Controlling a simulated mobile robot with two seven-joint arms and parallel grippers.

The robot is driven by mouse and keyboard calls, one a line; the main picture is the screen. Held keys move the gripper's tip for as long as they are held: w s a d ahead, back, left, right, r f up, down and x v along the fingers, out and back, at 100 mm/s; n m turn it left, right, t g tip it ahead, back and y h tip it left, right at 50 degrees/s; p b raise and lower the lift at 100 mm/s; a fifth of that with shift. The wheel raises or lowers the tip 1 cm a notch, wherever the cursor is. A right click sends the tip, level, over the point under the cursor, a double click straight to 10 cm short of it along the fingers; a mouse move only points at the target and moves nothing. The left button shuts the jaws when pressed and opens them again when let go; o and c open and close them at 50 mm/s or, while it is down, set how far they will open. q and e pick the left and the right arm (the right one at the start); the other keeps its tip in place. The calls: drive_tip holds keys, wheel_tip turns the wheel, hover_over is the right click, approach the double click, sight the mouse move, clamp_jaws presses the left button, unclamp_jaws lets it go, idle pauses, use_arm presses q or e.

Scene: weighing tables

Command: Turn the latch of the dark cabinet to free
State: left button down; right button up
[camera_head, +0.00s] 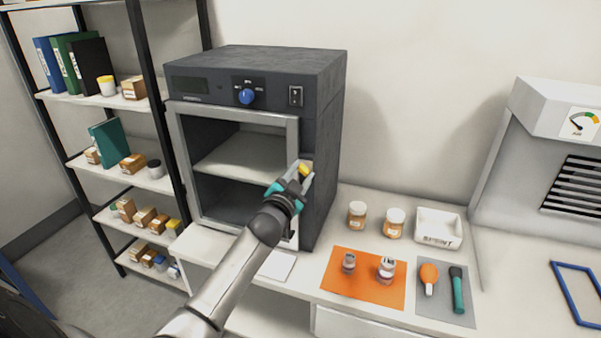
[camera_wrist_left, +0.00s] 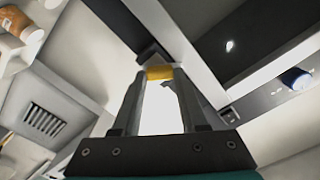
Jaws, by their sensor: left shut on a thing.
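The dark cabinet (camera_head: 327,110) stands on the bench in the head view, with a grey-framed glass front (camera_head: 240,115) and a shelf behind it. The blue knob (camera_head: 247,96) is on its upper panel. The yellow latch (camera_head: 304,169) is at the right edge of the door frame. My left gripper (camera_head: 303,174) is shut on the latch. In the left wrist view the latch (camera_wrist_left: 159,73) shows between the fingertips of my left gripper (camera_wrist_left: 160,80). The fingers hide part of the latch, and I cannot tell its exact turn angle. My right gripper is not in view.
An orange mat (camera_head: 340,285) with two small jars lies right of the cabinet. Two brown-labelled jars, a white tray (camera_head: 438,228) and a grey mat (camera_head: 440,312) with tools are further right. A shelf rack (camera_head: 110,100) stands close on the left.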

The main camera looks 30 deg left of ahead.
use_arm(q)
drive_tip(key=m, duration=0.5)
drive_tip(key=shift+d+f+m, duration=0.1)
drive_tip(key=shift+m, duration=0.2)
drive_tip(key=m, duration=0.4)
drive_tip(key=shift+m, duration=0.7)
drive_tip(key=shift+c, duration=2.2)
unclamp_jaws()
drive_tip(key=v, duration=1.5)
drive_tip(key=shift+b, duration=0.45)
drive_tip(key=shift+s+f, duration=0.1)
drive_tip(key=shift+s, duration=0.05)
